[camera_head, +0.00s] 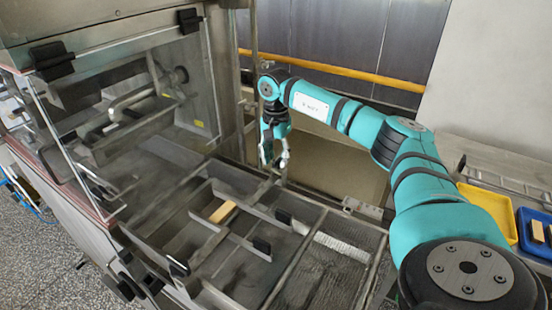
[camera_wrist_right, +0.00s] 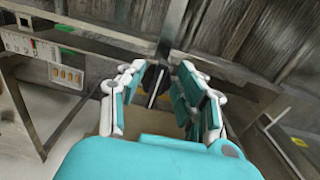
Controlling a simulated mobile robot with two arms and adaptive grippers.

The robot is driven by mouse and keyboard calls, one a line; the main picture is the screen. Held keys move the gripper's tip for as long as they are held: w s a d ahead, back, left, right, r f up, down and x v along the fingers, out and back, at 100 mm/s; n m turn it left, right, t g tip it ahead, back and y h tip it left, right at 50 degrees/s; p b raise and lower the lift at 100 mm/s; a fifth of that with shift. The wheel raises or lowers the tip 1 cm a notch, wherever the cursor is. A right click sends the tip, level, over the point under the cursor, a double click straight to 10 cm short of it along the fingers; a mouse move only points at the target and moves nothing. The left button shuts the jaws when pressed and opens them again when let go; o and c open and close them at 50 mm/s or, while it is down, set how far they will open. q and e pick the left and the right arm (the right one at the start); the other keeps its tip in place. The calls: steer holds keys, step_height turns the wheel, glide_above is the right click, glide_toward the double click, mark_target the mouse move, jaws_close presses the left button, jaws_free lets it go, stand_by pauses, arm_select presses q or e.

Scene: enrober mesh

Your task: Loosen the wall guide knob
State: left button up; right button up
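My right gripper (camera_head: 274,160) reaches down beside the back edge of the machine's mesh bed in the head view. In the right wrist view my right gripper (camera_wrist_right: 160,82) has its two teal-and-white fingers spread apart. A black knob (camera_wrist_right: 153,76) on a thin metal stem shows between the fingertips there. The fingers look clear of it on both sides; whether they touch it I cannot tell. In the head view this knob is hidden or too small to make out by the fingers. My left gripper is not in view.
The mesh bed (camera_head: 328,282) has metal guide rails and several black knobs, such as one (camera_head: 262,245) near its middle. A tan block (camera_head: 222,212) lies between rails. A clear-sided hood stands at left. A yellow tray (camera_head: 487,208) and blue tray (camera_head: 535,232) sit at right.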

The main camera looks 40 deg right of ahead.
mark_target(276, 161)
step_height(276, 161, up, 11)
steer(key=shift+r, duration=0.2)
stand_by(0.6)
